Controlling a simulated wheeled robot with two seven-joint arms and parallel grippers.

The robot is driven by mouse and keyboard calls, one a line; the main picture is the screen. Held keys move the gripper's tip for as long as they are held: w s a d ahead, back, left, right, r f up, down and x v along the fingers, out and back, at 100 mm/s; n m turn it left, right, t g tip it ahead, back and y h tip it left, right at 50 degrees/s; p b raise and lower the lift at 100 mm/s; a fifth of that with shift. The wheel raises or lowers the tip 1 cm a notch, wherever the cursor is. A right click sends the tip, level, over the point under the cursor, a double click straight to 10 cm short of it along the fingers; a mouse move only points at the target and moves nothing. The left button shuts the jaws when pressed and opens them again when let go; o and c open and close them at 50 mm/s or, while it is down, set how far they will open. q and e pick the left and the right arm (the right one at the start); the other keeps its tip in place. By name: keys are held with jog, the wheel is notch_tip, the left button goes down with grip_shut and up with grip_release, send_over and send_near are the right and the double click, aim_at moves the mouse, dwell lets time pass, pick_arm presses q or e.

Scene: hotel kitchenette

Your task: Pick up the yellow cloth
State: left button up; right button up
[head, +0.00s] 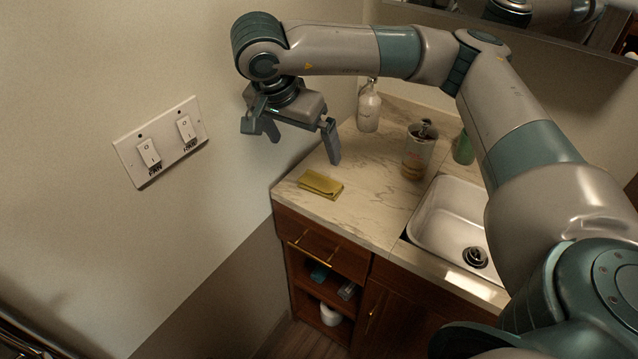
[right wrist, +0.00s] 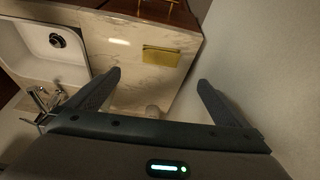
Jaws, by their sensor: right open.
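The yellow cloth (head: 321,184) lies folded and flat on the marble counter (head: 350,222), near its left front corner in the head view. It also shows in the right wrist view (right wrist: 161,55), beyond and between the two fingers. My right gripper (head: 298,147) is open and empty. It is above the counter's left end, close to the wall, and apart from the cloth. In the right wrist view its spread fingers (right wrist: 160,82) show with nothing between them. My left gripper is not in view.
A sink (head: 440,222) is set in the counter to the right. A soap bottle (head: 369,108), a patterned canister (head: 418,153) and a green cup (head: 463,148) stand behind the cloth. Wall switches (head: 160,141) are at the left. Open shelves (head: 322,295) sit below.

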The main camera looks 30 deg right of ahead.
jog(key=p, duration=0.1)
send_near(319, 179)
jog(key=x, duration=0.2)
jog(key=p+x, duration=0.1)
jog(key=shift+s+f, duration=0.25)
jog(key=shift+f, duration=0.1)
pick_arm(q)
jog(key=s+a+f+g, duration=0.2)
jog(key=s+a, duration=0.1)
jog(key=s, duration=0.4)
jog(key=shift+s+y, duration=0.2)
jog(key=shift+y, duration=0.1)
pick_arm(e)
jog(key=shift+w+d+f, duration=0.1)
jog(key=shift+f, duration=0.3)
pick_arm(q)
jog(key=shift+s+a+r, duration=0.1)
pick_arm(e)
jog(key=shift+d+f, duration=0.1)
jog(key=shift+f, duration=0.05)
